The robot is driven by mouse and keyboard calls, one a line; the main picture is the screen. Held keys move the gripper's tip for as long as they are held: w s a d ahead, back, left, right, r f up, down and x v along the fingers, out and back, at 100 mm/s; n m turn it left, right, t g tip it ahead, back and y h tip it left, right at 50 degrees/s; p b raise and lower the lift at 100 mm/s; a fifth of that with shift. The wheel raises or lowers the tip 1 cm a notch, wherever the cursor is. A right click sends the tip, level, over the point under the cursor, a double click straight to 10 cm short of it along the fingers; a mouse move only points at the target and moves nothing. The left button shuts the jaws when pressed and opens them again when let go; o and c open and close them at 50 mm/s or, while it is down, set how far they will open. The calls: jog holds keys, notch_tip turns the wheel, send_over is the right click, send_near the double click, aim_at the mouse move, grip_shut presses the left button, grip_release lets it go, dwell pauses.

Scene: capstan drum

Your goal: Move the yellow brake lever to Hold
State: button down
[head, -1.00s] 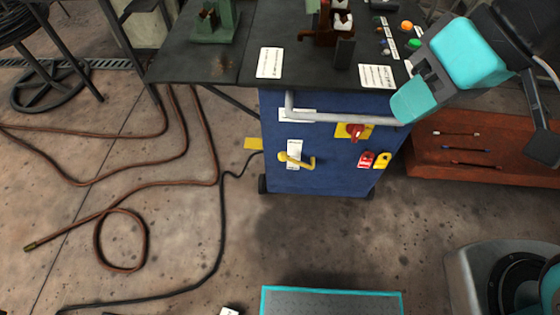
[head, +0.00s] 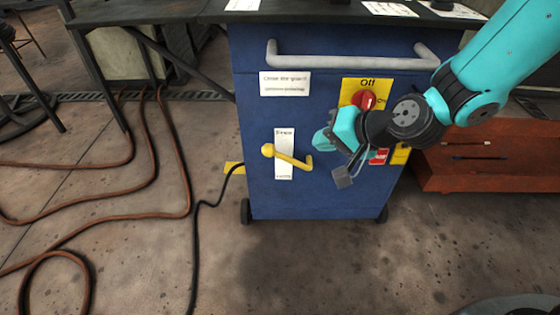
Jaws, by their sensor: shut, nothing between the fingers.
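The yellow brake lever (head: 292,158) is on the front of the blue cabinet (head: 345,200). Its round knob is at the left and its bent end at the right, over a white label plate (head: 284,170) whose small words I cannot read surely. My gripper (head: 322,138) is just right of the lever and slightly above its bent end, in front of the cabinet face. It is shut and empty. A small gap shows between the fingertips and the lever in the picture; the depth between them I cannot tell.
A grey handle bar (head: 350,57) crosses the cabinet top. A red rotary switch (head: 368,100) on a yellow "Off" plate sits above my gripper; red and yellow parts are partly hidden behind it. Brown hoses (head: 150,165) lie at the left.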

aim_at(272, 150)
jog(key=b+x, duration=0.4)
jog(key=x, duration=0.9)
jog(key=shift+f, duration=0.15)
jog(key=shift+w+a+f+b, duration=0.1)
jog(key=shift+w+a+b, duration=0.05)
jog(key=shift+a+b, duration=0.15)
